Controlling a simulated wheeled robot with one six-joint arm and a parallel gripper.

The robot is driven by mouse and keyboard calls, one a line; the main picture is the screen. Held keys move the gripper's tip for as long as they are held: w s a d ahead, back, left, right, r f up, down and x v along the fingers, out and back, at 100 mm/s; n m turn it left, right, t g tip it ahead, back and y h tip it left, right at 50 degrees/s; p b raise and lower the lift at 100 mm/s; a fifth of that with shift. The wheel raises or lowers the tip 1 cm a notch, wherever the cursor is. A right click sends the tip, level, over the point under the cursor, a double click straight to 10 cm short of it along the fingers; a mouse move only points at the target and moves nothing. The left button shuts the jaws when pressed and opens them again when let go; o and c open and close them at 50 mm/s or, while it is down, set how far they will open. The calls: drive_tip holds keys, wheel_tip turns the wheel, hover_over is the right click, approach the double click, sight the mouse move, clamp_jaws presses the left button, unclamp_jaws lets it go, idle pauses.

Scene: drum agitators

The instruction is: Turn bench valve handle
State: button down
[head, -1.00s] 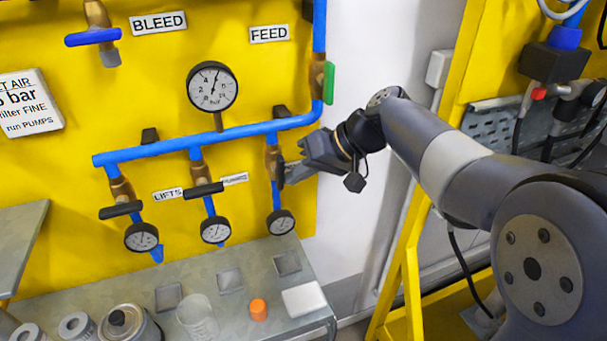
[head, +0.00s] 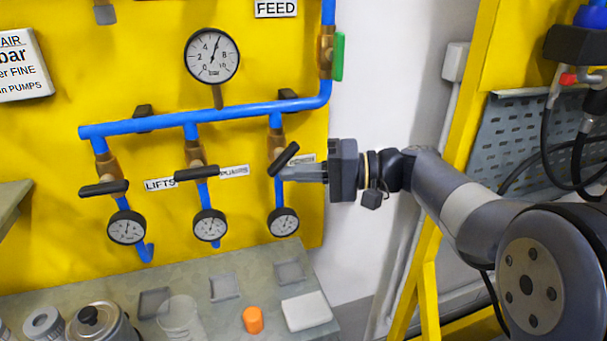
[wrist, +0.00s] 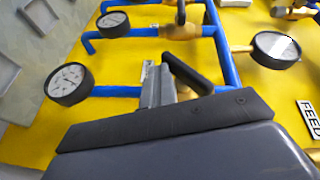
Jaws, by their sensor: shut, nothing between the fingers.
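The handle of the right-hand branch valve (head: 286,154) is a black lever on a brass body. It sits diagonally, upper end to the right, while the left (head: 104,188) and middle (head: 197,172) handles lie nearly level. The label beside it is partly hidden, so I cannot read it as bench. My gripper (head: 284,173) comes in from the right, shut and empty, its tips at the lever's lower end. In the wrist view the lever (wrist: 187,73) lies just beyond the shut fingers (wrist: 157,88). I cannot tell whether they touch it.
A blue manifold pipe (head: 235,130) runs above the valves, with a large gauge (head: 212,55) over it. A green handle (head: 338,57) is at upper right. Small gauges hang below; the right one (head: 283,222) is close under my gripper. The bench (head: 240,318) holds an orange cap (head: 252,320).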

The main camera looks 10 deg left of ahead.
drive_tip(key=y+b, duration=0.1)
drive_tip(key=m+y+b, duration=0.1)
drive_tip(key=b, duration=0.1)
drive_tip(key=a+y+b, duration=0.1)
drive_tip(key=y+b, duration=0.1)
drive_tip(key=shift+s+a+f+m+g, duration=0.1)
drive_tip(key=shift+s+f+m+g, duration=0.25)
drive_tip(key=shift+f+m+g, duration=0.05)
drive_tip(key=shift+s+a+r+b, duration=0.1)
drive_tip(key=shift+a+b, duration=0.05)
drive_tip(key=shift+b, duration=0.35)
idle(1.0)
